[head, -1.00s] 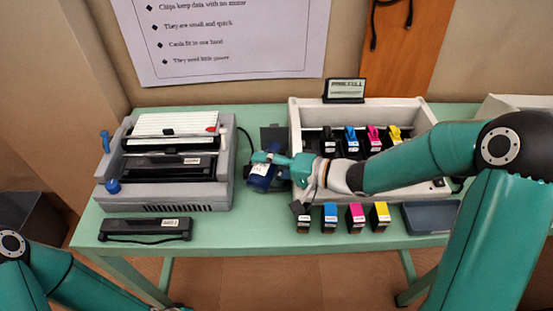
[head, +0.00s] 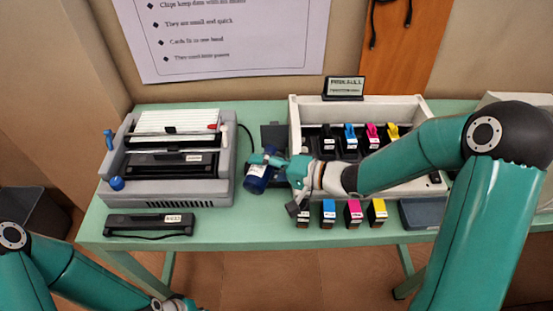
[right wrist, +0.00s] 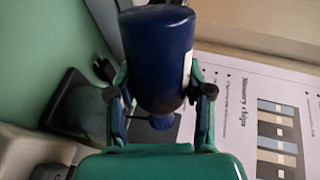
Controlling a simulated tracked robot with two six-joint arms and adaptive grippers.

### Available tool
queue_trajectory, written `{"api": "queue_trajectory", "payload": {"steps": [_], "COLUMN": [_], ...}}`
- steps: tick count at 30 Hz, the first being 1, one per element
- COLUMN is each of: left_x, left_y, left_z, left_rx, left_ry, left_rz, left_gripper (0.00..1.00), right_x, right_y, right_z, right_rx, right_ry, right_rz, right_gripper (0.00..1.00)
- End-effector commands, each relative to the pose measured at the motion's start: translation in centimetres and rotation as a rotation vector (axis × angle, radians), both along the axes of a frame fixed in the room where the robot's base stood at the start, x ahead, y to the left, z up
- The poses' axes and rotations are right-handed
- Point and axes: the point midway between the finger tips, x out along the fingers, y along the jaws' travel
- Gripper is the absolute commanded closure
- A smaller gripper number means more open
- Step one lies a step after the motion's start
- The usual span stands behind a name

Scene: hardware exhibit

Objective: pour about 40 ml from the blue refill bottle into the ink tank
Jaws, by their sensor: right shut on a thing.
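The blue refill bottle (head: 257,177) has a pale label and is held above the table, between the grey machine and the white printer. In the head view it leans, its upper end to the right. My right gripper (head: 274,163) is shut on it. The right wrist view shows the dark blue bottle (right wrist: 158,55) between the two fingers (right wrist: 160,98), its narrow end toward the palm. A dark box (head: 273,134) stands behind the bottle at the printer's left side; I cannot tell if it is the ink tank. My left gripper (head: 176,303) is partly cut off at the bottom edge.
The open white printer (head: 296,118) holds several coloured cartridges. More cartridges (head: 352,212) stand in a row before it. A grey machine (head: 222,180) is on the left, with a black bar (head: 150,224) in front. The green table (head: 245,228) is bare at front centre.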

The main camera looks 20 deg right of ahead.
Motion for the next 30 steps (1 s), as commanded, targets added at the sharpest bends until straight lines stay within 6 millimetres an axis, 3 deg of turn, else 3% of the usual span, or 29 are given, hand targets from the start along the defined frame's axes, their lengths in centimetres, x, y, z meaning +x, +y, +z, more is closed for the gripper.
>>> {"api": "queue_trajectory", "payload": {"steps": [30], "left_x": [0.0], "left_y": [0.0], "left_z": [1.4], "left_rx": [0.0], "left_ry": [0.0], "left_rz": [0.0], "left_gripper": [1.0], "right_x": [-0.4], "right_y": [0.2], "right_z": [-0.1], "right_rx": [0.03], "right_ry": [0.038], "right_rz": [-0.001], "right_gripper": [0.88]}}
